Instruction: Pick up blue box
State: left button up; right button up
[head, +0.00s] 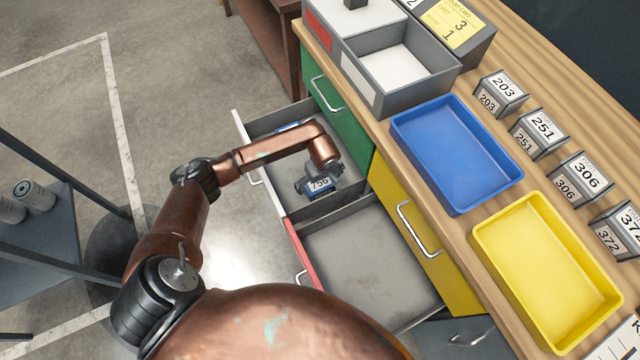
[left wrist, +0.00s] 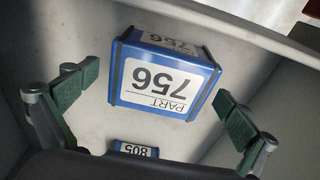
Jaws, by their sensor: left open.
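A blue box with a white label reading PART 756 (left wrist: 164,78) lies in the open drawer. It also shows in the head view (head: 319,185), partly covered by my arm's end. My left gripper (left wrist: 155,102) is open, with one green-padded finger on each side of the box. Clear gaps show between the pads and the box in the left wrist view. A second, smaller-looking blue box labelled 805 (left wrist: 134,149) lies in the same drawer, partly hidden at the bottom of the left wrist view. My right gripper is not in view.
The workbench holds a blue tray (head: 455,150), a yellow tray (head: 545,270), a grey bin (head: 405,70) and several numbered boxes (head: 500,93).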

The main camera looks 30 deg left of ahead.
pick_arm(q)
jog(key=shift+c, duration=0.7)
jog(key=c, duration=1.6)
